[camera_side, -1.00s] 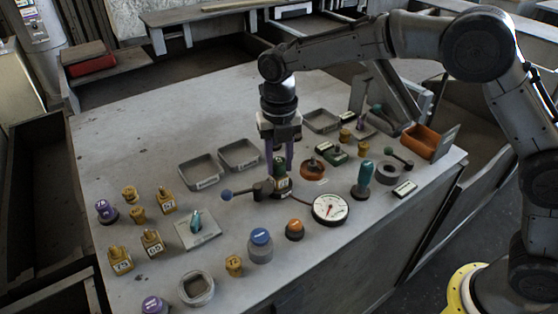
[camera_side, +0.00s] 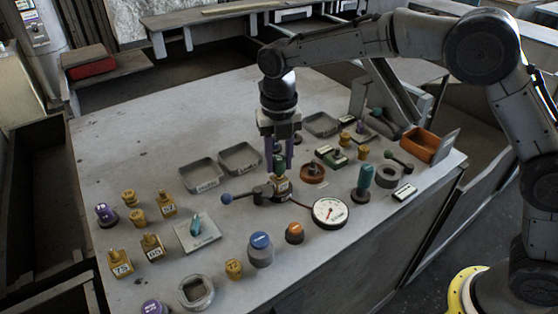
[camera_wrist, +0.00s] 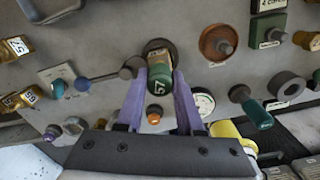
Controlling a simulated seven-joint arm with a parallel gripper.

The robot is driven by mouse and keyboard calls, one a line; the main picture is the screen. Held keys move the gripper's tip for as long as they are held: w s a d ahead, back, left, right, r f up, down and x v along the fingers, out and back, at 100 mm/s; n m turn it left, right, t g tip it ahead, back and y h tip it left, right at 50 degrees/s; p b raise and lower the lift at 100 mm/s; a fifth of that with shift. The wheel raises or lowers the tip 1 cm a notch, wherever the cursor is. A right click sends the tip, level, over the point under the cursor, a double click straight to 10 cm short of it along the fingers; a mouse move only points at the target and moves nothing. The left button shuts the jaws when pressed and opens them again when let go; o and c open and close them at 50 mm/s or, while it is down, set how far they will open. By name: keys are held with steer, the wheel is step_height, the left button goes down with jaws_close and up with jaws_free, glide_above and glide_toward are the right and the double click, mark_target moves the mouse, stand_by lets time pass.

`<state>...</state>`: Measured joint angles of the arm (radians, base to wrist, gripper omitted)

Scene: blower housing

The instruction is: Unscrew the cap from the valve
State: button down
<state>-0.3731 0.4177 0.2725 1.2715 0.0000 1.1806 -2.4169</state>
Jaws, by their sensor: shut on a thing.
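My gripper (camera_side: 280,168) points straight down over the middle of the table, its two purple fingers shut on a green cap (camera_side: 279,160). The valve (camera_side: 281,188) is directly under the cap, with a dark base and a pale label. A lever with a blue ball (camera_side: 227,198) reaches left from the valve area. The fingers hide part of the cap, and I cannot tell whether cap and valve still touch.
A round gauge (camera_side: 330,212) stands close at the right front. A green-topped knob (camera_side: 363,182) stands further right. Two grey trays (camera_side: 202,174) lie behind left. A blue-topped cylinder (camera_side: 261,250) and an orange-topped knob (camera_side: 294,233) stand in front. The table's back left is clear.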

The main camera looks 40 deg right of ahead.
mark_target(279, 158)
steer(key=shift+r, duration=2.2)
